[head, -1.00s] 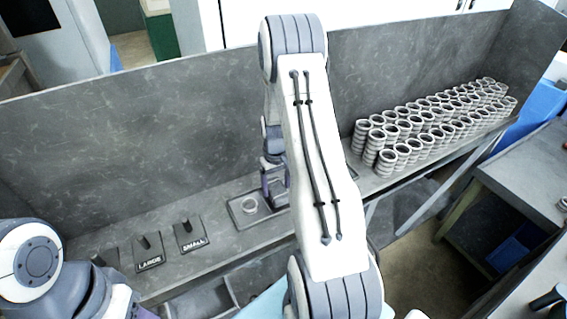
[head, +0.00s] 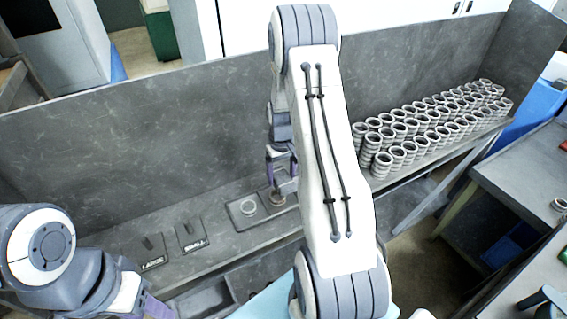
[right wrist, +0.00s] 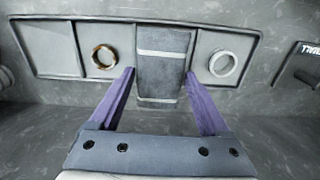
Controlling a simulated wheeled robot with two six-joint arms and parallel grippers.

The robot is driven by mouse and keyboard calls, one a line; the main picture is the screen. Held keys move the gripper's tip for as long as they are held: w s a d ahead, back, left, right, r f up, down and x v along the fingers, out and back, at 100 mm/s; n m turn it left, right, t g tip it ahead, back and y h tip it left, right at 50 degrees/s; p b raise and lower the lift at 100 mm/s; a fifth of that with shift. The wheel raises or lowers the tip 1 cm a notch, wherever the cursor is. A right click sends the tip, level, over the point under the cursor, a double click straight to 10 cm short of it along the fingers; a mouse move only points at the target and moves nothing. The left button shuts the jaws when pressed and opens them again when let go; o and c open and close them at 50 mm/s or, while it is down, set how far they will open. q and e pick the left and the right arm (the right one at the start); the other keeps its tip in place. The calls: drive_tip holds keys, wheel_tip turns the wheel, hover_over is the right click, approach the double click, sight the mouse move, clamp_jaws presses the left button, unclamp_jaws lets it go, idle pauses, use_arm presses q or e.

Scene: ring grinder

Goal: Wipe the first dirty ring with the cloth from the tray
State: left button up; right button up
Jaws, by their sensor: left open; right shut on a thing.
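My right gripper (right wrist: 164,92) is shut on the grey cloth (right wrist: 164,75) with pale stripes, which hangs between its purple fingers. In the head view my right gripper (head: 282,160) is above the tray (head: 235,217); the cloth is hard to make out there. A brownish dirty ring (right wrist: 104,56) lies left of the cloth in the right wrist view, and a clean grey ring (right wrist: 222,63) lies to its right. In the head view the dirty ring (head: 277,199) is right of the clean ring (head: 248,207). My left gripper (head: 155,308) is open at the bottom left, partly cut off.
Stands marked SMALL (head: 192,237) and LARGE (head: 151,254) are left of the tray on the bench. Several stacks of rings (head: 430,130) fill the bench's right part. A grey wall (head: 130,150) rises behind. Dark bins (head: 240,280) sit below the front edge.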

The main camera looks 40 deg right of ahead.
drive_tip(key=shift+r+p, duration=0.85)
drive_tip(key=shift+r, duration=0.6)
